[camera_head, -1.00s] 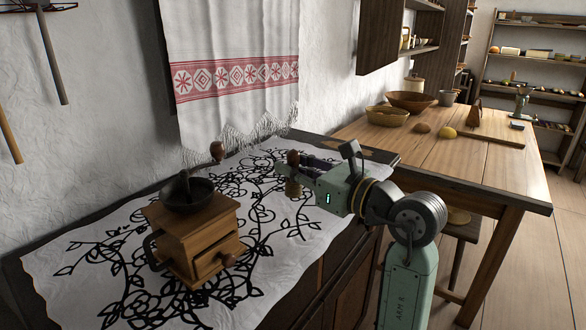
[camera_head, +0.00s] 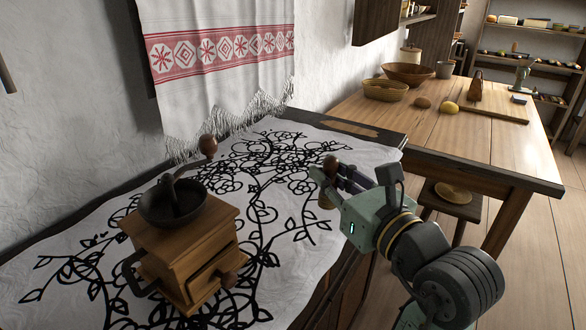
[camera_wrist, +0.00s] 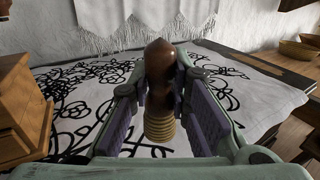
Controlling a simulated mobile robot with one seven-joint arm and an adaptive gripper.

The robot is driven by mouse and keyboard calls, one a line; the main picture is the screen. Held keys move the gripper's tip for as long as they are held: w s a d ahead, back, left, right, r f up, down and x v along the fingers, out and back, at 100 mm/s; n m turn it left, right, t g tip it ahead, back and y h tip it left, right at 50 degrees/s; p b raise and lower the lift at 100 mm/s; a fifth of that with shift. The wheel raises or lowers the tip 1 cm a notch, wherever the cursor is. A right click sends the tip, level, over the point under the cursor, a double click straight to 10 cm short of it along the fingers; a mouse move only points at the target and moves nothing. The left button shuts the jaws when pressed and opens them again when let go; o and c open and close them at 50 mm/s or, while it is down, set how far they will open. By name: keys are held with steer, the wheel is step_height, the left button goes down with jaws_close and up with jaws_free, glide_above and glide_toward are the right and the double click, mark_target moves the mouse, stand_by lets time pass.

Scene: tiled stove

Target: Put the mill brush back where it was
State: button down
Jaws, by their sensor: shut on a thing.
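The mill brush (camera_head: 331,163) has a dark brown knob handle and a pale, ringed lower part. My gripper (camera_head: 324,184) is shut on it and holds it upright over the right side of the patterned cloth. In the wrist view the brush (camera_wrist: 160,75) stands between the two fingers, its ringed end (camera_wrist: 159,126) toward the cloth. I cannot tell whether its lower end touches the cloth. The wooden coffee mill (camera_head: 185,245), with a dark bowl, crank and drawer, stands on the cloth left of my gripper. Part of the mill (camera_wrist: 22,105) shows at the left of the wrist view.
The white cloth with black vine pattern (camera_head: 290,235) covers the chest top; bare cloth lies between mill and gripper. A fringed towel (camera_head: 215,85) hangs behind. A wooden table (camera_head: 440,135) with bowls stands at the right, a stool (camera_head: 450,200) beside it.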

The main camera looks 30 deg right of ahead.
steer(key=shift+w+d+f+m+h, duration=0.15)
steer(key=shift+w+d+m+h, duration=0.1)
steer(key=shift+d+m+h, duration=0.05)
steer(key=w+d+p, duration=0.1)
steer(key=w+d, duration=0.1)
steer(key=w, duration=0.2)
steer(key=w+d+p, duration=0.1)
steer(key=w+d, duration=0.1)
steer(key=w, duration=0.2)
steer(key=w+d+f+p, duration=0.1)
steer(key=w, duration=0.4)
steer(key=shift+d+f, duration=0.1)
steer(key=shift+d, duration=0.3)
steer(key=f, duration=0.3)
steer(key=shift+w+d+f+p, duration=0.1)
steer(key=shift+w+d+p, duration=0.05)
steer(key=shift+w+p, duration=0.15)
steer(key=shift+f, duration=0.25)
steer(key=shift+f, duration=0.15)
steer(key=c, duration=1.5)
jaws_free()
